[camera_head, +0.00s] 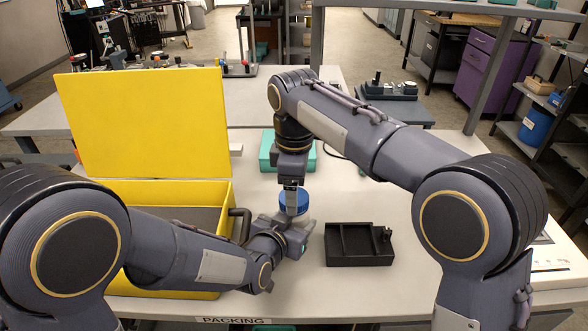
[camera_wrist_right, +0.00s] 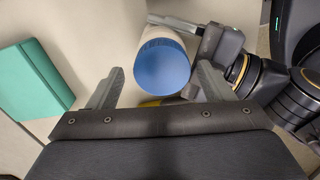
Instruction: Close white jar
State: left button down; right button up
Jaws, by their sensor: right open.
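The white jar (camera_head: 302,215) stands upright on the table near the middle of the head view, with a blue lid (camera_head: 293,202) on its top. In the right wrist view the blue lid (camera_wrist_right: 163,70) faces me and a strip of the white jar (camera_wrist_right: 163,34) shows behind it. My left gripper (camera_head: 296,228) is low at the jar, with its fingers around the jar's body; their contact is partly hidden. My right gripper (camera_head: 292,190) points down above the lid. In the wrist view its open fingers (camera_wrist_right: 158,85) stand on either side of the lid, apart from it.
A yellow case (camera_head: 140,120) with its cover raised stands at the left. A black divided tray (camera_head: 358,258) lies right of the jar. A teal box (camera_head: 268,152) is behind my right gripper. The table's front edge carries a PACKING label (camera_head: 230,320).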

notch_tip(320, 180, up, 3)
jog(key=n, duration=0.8)
jog(key=shift+a, duration=0.15)
jog(key=shift+r+n, duration=0.4)
jog(key=shift+n, duration=0.8)
jog(key=n, duration=0.1)
jog(key=r+n, duration=0.1)
jog(key=n, duration=0.2)
jog(key=shift+s+r+n, duration=0.1)
jog(key=shift+r+n, duration=0.15)
jog(key=shift+n, duration=0.05)
jog(key=n, duration=0.2)
jog(key=r+n, duration=0.1)
jog(key=n, duration=0.1)
jog(key=shift+s+r+n, duration=0.1)
jog(key=shift+r+n, duration=0.1)
jog(key=shift+n, duration=0.1)
jog(key=shift+f, duration=0.1)
jog(key=shift+f, duration=3.95)
jog(key=shift+c, duration=0.4)
